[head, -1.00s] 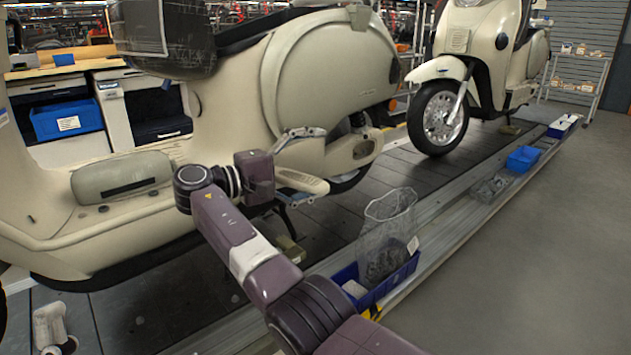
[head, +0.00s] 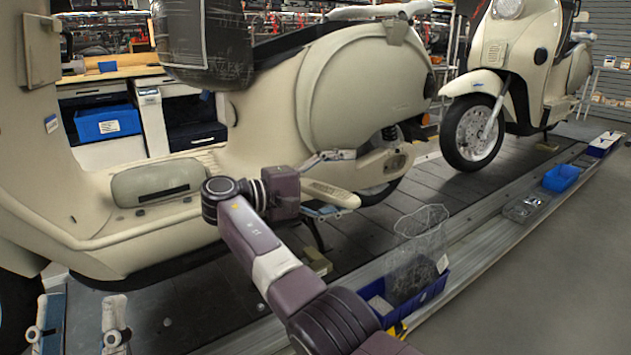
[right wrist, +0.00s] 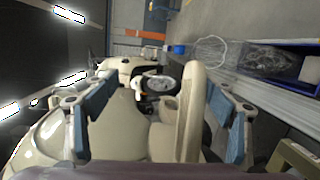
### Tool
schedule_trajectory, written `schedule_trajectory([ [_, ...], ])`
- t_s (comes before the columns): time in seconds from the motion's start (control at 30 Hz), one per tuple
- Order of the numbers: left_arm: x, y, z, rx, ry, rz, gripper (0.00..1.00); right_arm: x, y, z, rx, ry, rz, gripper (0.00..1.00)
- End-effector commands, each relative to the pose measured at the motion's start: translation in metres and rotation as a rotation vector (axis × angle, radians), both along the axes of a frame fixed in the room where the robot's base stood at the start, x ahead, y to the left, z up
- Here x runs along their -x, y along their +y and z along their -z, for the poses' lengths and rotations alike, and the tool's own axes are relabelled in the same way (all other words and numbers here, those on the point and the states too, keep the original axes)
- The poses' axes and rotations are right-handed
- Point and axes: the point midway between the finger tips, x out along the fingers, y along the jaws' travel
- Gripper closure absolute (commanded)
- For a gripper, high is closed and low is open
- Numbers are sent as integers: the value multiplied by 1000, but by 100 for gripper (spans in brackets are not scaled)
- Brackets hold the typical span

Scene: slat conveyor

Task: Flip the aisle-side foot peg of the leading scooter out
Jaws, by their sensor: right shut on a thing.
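The near cream scooter (head: 360,85) fills the left and middle of the head view. Its aisle-side foot peg (head: 330,194) is a cream, elongated piece low on the body; it also shows in the right wrist view (right wrist: 190,105). My right gripper (head: 322,182) is shut on the peg, with one finger above and one below it in the head view. In the right wrist view, the peg is between the blue-padded fingers, closer to the right one. My left gripper (head: 82,325) is open and empty at the bottom left, below the floorboard.
A second cream scooter (head: 520,60) stands farther back on the dark slat conveyor (head: 440,190). The grey aisle floor (head: 560,280) is clear.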

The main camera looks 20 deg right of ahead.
Motion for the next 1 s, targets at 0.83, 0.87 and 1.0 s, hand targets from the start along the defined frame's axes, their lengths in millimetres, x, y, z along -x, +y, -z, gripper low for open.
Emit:
schedule_trajectory([
  [0.83,-23,-3,21,-42,136,-9,60,6,59,-22,25,-36,-16,70],
  [0.87,-22,-3,19,-39,126,-9,60,7,61,-22,25,-35,-16,70],
  [1.0,-14,-2,12,-26,81,-6,60,9,68,-21,25,-32,-11,70],
])
